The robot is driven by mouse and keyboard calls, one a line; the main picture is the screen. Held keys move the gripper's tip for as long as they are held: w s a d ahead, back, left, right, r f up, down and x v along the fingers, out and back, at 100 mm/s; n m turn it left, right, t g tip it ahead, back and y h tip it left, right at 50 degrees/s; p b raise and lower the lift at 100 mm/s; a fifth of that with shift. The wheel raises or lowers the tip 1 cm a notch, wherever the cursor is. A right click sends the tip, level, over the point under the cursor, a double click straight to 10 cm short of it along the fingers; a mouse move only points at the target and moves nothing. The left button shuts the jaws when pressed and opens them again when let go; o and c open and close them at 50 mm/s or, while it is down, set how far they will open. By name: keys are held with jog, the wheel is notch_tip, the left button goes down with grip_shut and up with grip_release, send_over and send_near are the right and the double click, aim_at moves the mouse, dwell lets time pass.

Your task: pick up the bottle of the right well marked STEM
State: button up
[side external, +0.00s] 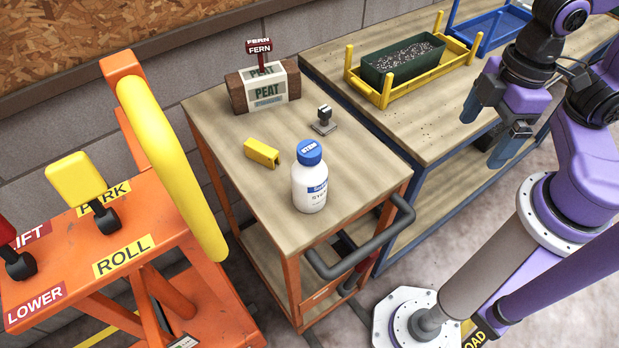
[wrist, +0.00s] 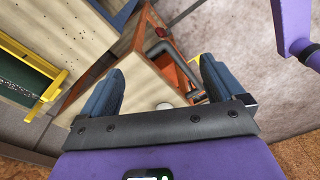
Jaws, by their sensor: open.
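A white bottle (side external: 311,188) with a blue cap stands upright near the front of the orange cart's wooden top. No marked wells are visible.
The cart top (side external: 225,140) also holds a PEAT block (side external: 268,92) with a FERN sign, a yellow block (side external: 262,153) and a small grey stamp-like piece (side external: 323,122). A grey handle (side external: 365,245) juts from the cart. A soil tray (side external: 402,62) stands on the neighbouring bench.

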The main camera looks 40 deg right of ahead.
jog(key=w+a+f+m+t+y, duration=0.1)
jog(key=w+a+f+y, duration=0.15)
jog(key=a, duration=0.45)
jog(key=w+a+f+m+t+y, duration=0.1)
jog(key=w+a+f+y, duration=0.15)
jog(key=a, duration=0.35)
jog(key=m+t+y, duration=0.1)
jog(key=t+y, duration=0.3)
jog(key=t, duration=0.3)
send_near(299, 173)
jog(key=shift+w+a+f, duration=0.15)
jog(key=shift+w+f, duration=0.65)
jog(key=shift+f, duration=0.1)
jog(key=shift+w+a+f, duration=0.15)
jog(key=shift+w+f, duration=0.65)
jog(key=shift+f, duration=0.1)
jog(key=shift+x, duration=3.65)
jog(key=shift+a+r, duration=0.1)
jog(key=c, duration=1.3)
